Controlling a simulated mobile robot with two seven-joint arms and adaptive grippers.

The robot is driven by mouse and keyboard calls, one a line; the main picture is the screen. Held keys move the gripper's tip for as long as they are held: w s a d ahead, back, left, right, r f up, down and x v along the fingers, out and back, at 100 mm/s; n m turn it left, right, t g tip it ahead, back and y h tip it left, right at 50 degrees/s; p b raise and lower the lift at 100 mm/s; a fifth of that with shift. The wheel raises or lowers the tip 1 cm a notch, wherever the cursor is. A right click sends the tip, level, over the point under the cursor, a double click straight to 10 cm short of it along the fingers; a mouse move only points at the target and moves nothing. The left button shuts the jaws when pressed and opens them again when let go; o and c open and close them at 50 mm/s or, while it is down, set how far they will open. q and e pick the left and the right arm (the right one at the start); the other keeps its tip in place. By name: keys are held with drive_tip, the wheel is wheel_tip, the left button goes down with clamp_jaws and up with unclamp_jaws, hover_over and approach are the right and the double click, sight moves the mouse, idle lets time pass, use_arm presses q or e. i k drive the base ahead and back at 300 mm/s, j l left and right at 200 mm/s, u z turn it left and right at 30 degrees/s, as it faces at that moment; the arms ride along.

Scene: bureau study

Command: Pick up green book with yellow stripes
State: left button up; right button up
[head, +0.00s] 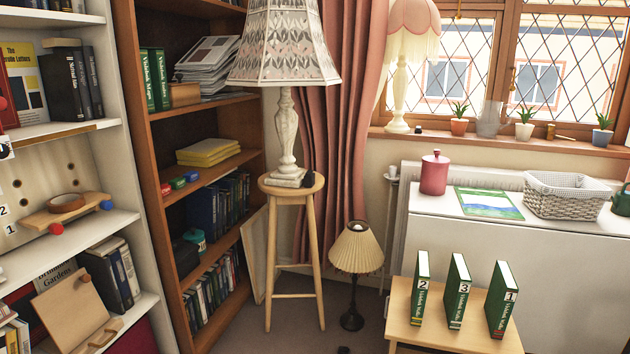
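Three green books stand upright and apart on a small wooden table at the lower right. Their spines carry the numbers 2 (421,287), 3 (457,290) and 1 (501,299), with white lettering. Small coloured bands show near the foot of the spines, too small to tell which are yellow stripes. Two more green books (154,80) stand on the upper shelf of the brown bookcase, with no clear yellow stripes. Neither of my grippers is in view.
The small table (450,337) has bare top around the books. Behind it, a white surface (570,230) holds a red canister (434,174) and a basket (567,195). A short lamp (354,250) and a stool (292,190) bearing a tall lamp stand left of the table.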

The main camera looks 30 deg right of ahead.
sight(423, 276)
drive_tip(key=z, duration=1.55)
drive_tip(key=i+j, duration=0.2)
drive_tip(key=i, duration=0.2)
drive_tip(key=i+j, duration=0.25)
drive_tip(key=i, duration=0.15)
drive_tip(key=l+z, duration=0.05)
